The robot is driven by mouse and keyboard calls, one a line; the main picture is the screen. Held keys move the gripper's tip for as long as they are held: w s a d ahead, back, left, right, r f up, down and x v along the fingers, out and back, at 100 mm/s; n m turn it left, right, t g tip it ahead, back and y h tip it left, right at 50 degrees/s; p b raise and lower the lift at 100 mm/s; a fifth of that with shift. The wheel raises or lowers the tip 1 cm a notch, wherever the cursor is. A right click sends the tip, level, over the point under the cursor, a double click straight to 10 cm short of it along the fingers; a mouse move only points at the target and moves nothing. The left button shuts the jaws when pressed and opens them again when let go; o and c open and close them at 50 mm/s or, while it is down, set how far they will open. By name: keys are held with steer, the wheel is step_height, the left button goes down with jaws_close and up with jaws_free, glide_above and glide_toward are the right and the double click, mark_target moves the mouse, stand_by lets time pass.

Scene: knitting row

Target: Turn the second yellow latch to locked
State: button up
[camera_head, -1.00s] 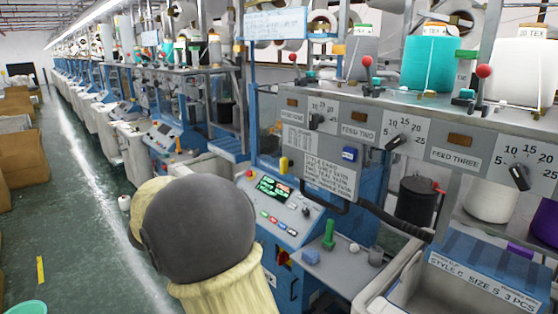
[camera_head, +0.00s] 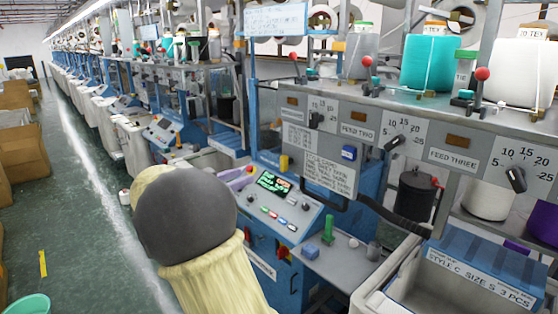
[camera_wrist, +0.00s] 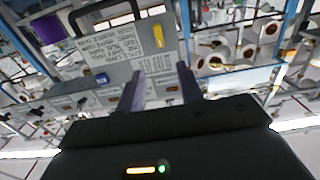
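A yellow latch (camera_head: 284,163) stands roughly upright at the left edge of the grey lettered panel (camera_head: 345,181). In the wrist view the picture is turned over, and the yellow latch (camera_wrist: 158,35) lies ahead of and above the fingertips. My gripper (camera_wrist: 160,72) has two purple fingers set apart, with nothing between them. In the head view, a purple part of my gripper (camera_head: 238,175) shows past my rounded dark arm link, left of the latch and apart from it. I cannot tell any lettering for locked, or which latch counts as second.
Below the panel is a console (camera_head: 285,208) with a lit screen and buttons. A green lever (camera_head: 328,231) stands on a ledge beside it. Black dials and red-ball levers (camera_head: 481,75) line the upper rail. A grey bin (camera_head: 455,285) stands front right.

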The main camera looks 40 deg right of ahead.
mark_target(281, 161)
steer(key=d+p, duration=0.1)
steer(key=d, duration=0.3)
steer(key=d+p, duration=0.1)
steer(key=d, duration=0.3)
steer(key=w+d+p, duration=0.1)
steer(key=d, duration=0.4)
steer(key=shift+r+p, duration=0.1)
steer(key=shift+p, duration=0.25)
steer(key=shift+d, duration=0.5)
jaws_close()
